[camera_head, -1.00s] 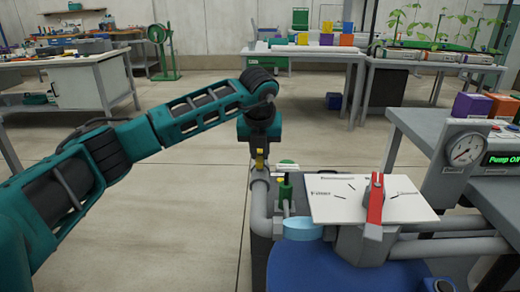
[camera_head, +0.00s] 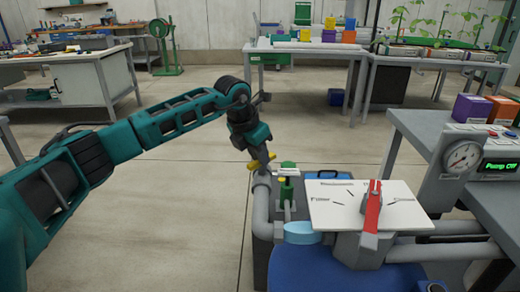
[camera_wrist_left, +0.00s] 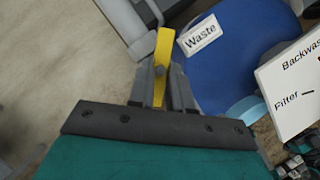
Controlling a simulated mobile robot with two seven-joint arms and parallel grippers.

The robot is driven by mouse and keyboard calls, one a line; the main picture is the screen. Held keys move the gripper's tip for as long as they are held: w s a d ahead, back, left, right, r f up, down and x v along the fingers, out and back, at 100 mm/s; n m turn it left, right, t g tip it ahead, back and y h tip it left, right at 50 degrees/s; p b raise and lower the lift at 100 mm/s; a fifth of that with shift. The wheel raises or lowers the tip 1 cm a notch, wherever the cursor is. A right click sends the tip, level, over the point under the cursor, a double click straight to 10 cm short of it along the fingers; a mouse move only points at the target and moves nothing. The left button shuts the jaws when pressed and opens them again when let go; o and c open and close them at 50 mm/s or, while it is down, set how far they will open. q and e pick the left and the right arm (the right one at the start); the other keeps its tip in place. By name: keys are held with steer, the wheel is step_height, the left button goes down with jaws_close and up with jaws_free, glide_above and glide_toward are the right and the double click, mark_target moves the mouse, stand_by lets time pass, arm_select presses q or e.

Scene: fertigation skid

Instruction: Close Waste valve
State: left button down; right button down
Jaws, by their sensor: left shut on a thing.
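The Waste valve's yellow handle (camera_head: 251,166) is on the grey pipe at the left of the skid. In the left wrist view the yellow handle (camera_wrist_left: 164,50) runs between my fingers, near a white "Waste" label (camera_wrist_left: 202,34). My left gripper (camera_head: 262,156) is shut on the yellow handle and tilted. It also shows in the left wrist view (camera_wrist_left: 160,88), where the fingers cover part of the handle. The valve body is mostly hidden. My right gripper is not in view.
A green-topped fitting (camera_head: 287,186) stands just right of the valve. A white selector plate (camera_head: 335,206) with a red lever (camera_head: 372,207) is further right, above a blue tank (camera_head: 340,280). A gauge (camera_head: 463,156) and a green-lit "Pump Off" display (camera_head: 497,164) stand at right. Floor at left is clear.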

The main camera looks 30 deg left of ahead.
arm_select(q)
steer(key=m, duration=0.2)
steer(key=m+g+h+p, duration=0.1)
steer(key=m, duration=0.1)
steer(key=shift+w+a+r+m+h+p, duration=0.15)
steer(key=shift+a+m+h+p, duration=0.05)
steer(key=shift+m+h+p, duration=0.1)
steer(key=shift+w+a+m+g+h, duration=0.1)
steer(key=shift+m+g+h, duration=0.25)
steer(key=shift+m, duration=0.8)
steer(key=shift+w+m+g+h, duration=0.1)
steer(key=shift+m+g+h, duration=0.2)
steer(key=shift+m, duration=0.85)
steer(key=c, duration=1)
jaws_free()
steer(key=shift+s, duration=0.1)
steer(key=shift+c, duration=0.2)
steer(key=p+v, duration=0.2)
steer(key=v, duration=1)
steer(key=shift+r, duration=0.35)
